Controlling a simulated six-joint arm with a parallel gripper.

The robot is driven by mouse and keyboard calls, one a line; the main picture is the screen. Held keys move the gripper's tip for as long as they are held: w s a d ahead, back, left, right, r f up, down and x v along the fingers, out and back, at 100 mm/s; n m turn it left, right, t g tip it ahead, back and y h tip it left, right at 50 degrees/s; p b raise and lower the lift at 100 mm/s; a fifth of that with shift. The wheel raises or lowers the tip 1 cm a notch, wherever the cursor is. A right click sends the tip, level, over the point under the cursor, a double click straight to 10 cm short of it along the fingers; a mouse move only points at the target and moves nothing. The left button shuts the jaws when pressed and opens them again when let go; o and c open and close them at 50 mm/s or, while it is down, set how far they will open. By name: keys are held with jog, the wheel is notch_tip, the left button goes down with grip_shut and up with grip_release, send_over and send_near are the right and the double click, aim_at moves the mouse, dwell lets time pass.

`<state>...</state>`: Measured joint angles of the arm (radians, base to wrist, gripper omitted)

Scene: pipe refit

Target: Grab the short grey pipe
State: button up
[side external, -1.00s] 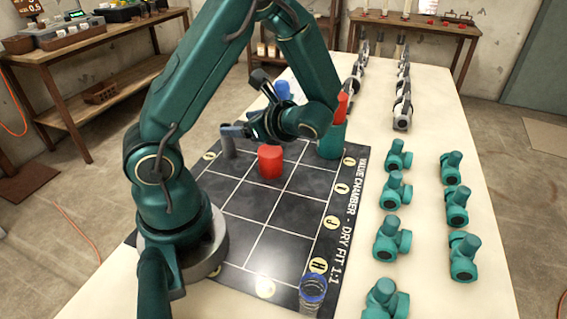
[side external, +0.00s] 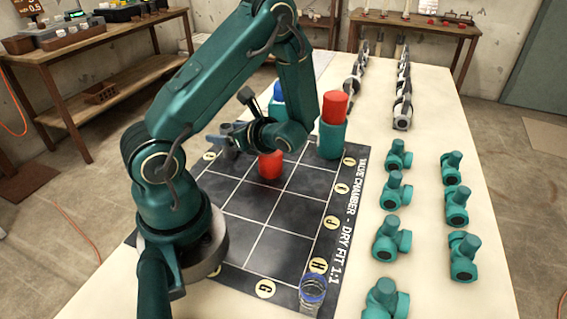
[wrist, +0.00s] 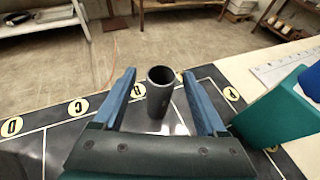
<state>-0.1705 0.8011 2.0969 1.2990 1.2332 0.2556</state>
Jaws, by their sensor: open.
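The short grey pipe (wrist: 160,98) stands upright on the dark mat, its open top facing up in the wrist view. My gripper (wrist: 158,76) is open, with one blue finger to the left of the pipe and one to the right. Gaps show between the pipe and both fingers. In the side view my gripper (side external: 228,138) is at the far left part of the mat, where it largely hides the pipe.
A red cylinder (side external: 271,166) stands on the mat near my wrist. A teal cylinder (side external: 332,141) with a red piece (side external: 335,106) on top stands to its right. Several teal fittings line the right side.

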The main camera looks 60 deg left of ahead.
grip_shut()
jog(key=shift+r, duration=0.1)
